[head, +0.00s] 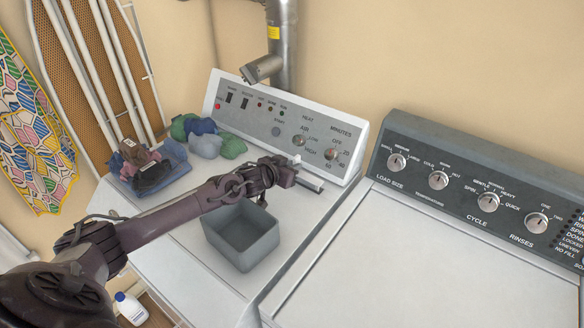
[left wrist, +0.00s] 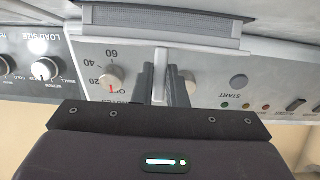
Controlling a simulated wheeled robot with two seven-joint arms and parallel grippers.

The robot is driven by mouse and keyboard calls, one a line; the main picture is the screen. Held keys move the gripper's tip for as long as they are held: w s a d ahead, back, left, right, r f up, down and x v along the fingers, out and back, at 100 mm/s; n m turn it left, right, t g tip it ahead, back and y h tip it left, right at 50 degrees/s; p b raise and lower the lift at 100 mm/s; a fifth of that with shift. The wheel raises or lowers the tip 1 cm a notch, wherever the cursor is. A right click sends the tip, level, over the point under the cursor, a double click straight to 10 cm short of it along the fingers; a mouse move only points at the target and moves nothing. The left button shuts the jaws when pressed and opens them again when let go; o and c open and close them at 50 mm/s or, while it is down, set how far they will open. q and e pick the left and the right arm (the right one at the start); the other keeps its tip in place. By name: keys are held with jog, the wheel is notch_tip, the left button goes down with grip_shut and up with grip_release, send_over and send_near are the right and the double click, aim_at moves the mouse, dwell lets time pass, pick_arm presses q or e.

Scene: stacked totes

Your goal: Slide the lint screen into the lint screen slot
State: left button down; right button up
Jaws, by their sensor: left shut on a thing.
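My left gripper (head: 296,172) is over the dryer top (head: 195,240), close in front of the dryer's control panel (head: 285,122). It is shut on the lint screen (head: 310,184), of which only a grey end shows past the gripper in the head view. In the left wrist view the two dark fingers (left wrist: 160,88) close on a pale tab of the lint screen (left wrist: 150,33), whose dark mesh and light frame lie beyond the fingertips. I cannot make out the lint screen slot in either view. My right gripper is not in view.
An open grey bin (head: 240,262) stands on the dryer top below my left arm. Folded dark cloths (head: 160,170) and rolled green and blue cloths (head: 208,142) lie at the left. A washer (head: 430,260) stands at the right, its lid clear.

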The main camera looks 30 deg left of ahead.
pick_arm(q)
jog(key=shift+w+r+p, duration=0.15)
jog(key=shift+r+p, duration=0.75)
jog(key=shift+r, duration=0.55)
notch_tip(320, 180, up, 8)
jog(key=p, duration=0.7)
jog(key=shift+f, duration=0.15)
jog(key=shift+p, duration=0.5)
dwell(1.4)
jog(key=shift+f, duration=0.1)
